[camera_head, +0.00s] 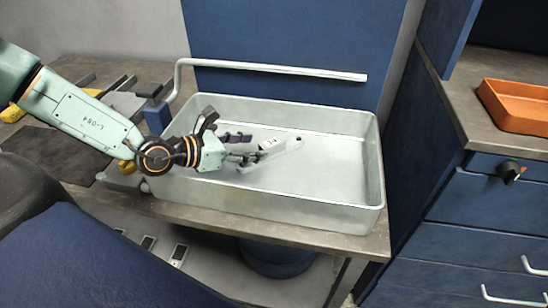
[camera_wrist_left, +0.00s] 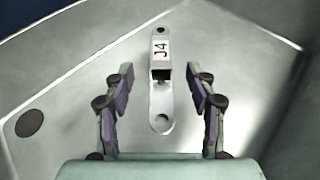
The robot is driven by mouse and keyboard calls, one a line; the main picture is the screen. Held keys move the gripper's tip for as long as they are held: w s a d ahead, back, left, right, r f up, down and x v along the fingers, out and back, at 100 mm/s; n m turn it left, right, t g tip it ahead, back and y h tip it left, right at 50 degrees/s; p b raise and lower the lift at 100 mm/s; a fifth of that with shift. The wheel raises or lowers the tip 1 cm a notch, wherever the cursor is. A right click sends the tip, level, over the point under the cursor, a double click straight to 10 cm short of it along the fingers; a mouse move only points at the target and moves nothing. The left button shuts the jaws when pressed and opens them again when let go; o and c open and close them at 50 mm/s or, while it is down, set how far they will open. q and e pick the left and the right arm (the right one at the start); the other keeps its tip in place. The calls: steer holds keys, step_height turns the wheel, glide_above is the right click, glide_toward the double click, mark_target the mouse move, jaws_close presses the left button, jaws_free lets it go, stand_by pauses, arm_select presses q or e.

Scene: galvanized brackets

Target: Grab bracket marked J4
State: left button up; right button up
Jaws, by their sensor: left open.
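The bracket marked J4 (camera_wrist_left: 161,75) is a light grey galvanized piece with a raised box in its middle and holes at its ends. Its label reads J4 in the left wrist view. It lies in the metal basin, and the same bracket (camera_head: 270,152) shows in the head view. My left gripper (camera_head: 250,150) reaches into the basin over the near end of the bracket. In the left wrist view the left gripper (camera_wrist_left: 160,92) is open, with one purple-padded finger on each side of the bracket and a gap on both sides. My right gripper is not in view.
The basin's walls (camera_head: 270,212) rise around the bracket. A dark drain hole (camera_wrist_left: 30,123) shows in its floor. A pale bent pipe (camera_head: 270,69) runs above the back rim. An orange tray (camera_head: 520,118) stands on the right counter. The basin's right half is empty.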

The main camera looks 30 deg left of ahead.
mark_target(262, 149)
arm_select(q)
steer(key=shift+d+f+b, duration=0.25)
steer(key=shift+f+b, duration=0.05)
steer(key=shift+f, duration=0.05)
steer(key=shift+x, duration=0.95)
steer(key=shift+w+b, duration=0.3)
steer(key=shift+b, duration=0.1)
steer(key=shift+w+d+f+b, duration=0.15)
steer(key=shift+w+d+b, duration=0.05)
steer(key=shift+b, duration=0.15)
steer(key=shift+w+d+f, duration=0.15)
steer(key=shift+w+d, duration=0.05)
steer(key=shift+w, duration=0.05)
steer(key=b+x, duration=0.1)
steer(key=x, duration=0.2)
steer(key=shift+w+f, duration=0.1)
steer(key=shift+w, duration=0.15)
steer(key=shift+s+r, duration=0.2)
steer(key=shift+w+f, duration=0.15)
steer(key=shift+w, duration=0.1)
steer(key=c, duration=0.4)
steer(key=shift+s, duration=0.2)
steer(key=c, duration=0.5)
steer(key=shift+w, duration=0.15)
jaws_close()
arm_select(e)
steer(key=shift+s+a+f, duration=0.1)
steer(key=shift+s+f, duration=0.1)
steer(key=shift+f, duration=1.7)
